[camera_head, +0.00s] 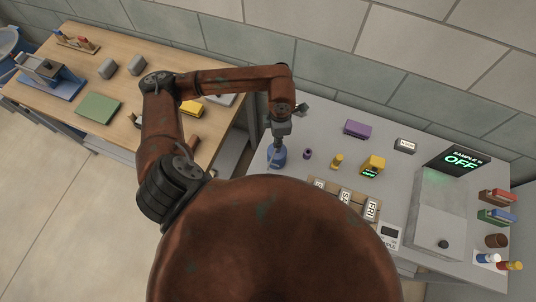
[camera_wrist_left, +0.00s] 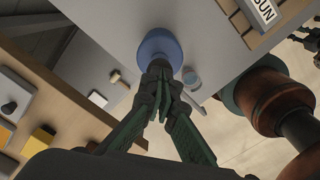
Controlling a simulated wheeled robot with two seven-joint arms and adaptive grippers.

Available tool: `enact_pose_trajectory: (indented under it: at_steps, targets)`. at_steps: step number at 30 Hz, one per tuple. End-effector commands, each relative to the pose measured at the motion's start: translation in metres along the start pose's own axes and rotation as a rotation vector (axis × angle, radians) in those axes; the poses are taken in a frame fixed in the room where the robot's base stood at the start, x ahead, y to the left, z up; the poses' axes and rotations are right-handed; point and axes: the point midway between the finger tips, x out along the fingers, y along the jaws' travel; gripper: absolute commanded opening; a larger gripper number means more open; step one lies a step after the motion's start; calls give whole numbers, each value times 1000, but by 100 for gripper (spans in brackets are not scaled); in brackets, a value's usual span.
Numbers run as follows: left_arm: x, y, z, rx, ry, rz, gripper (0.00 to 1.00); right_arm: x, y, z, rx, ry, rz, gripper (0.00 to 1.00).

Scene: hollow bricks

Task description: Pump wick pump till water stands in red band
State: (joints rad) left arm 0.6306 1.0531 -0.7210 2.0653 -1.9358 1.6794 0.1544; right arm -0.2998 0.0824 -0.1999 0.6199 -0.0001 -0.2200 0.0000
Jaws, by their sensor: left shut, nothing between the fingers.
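A round blue thing (camera_head: 277,157), likely the wick pump, stands near the left edge of the grey table. My left gripper (camera_head: 278,146) points down over it, shut and empty. In the left wrist view the closed fingertips (camera_wrist_left: 163,70) meet the lower rim of the blue top (camera_wrist_left: 160,45) in the picture; I cannot tell if they touch. A small clear round piece (camera_wrist_left: 191,79) shows beside the fingers. I see no red band or water level; my arm hides part of the table.
The grey table (camera_head: 318,116) also holds a purple block (camera_head: 357,129), yellow pieces (camera_head: 373,165), labelled blocks (camera_head: 345,197) and a dark "OFF" display (camera_head: 460,160). A wooden table (camera_head: 100,65) stands left, across a gap. A wall runs behind.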

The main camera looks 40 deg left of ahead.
Motion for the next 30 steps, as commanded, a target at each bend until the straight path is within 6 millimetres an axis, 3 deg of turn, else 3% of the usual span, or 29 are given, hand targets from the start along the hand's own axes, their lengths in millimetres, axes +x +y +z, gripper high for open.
enact_pose_trajectory:
  at_steps: [21,30]
  targets:
    - [-49,1,0,0,-1,2,0,-21,-2,-4,1,3,-2,29]
    - [-50,0,0,-1,-1,1,0,-20,-4,-4,2,3,-5,29]
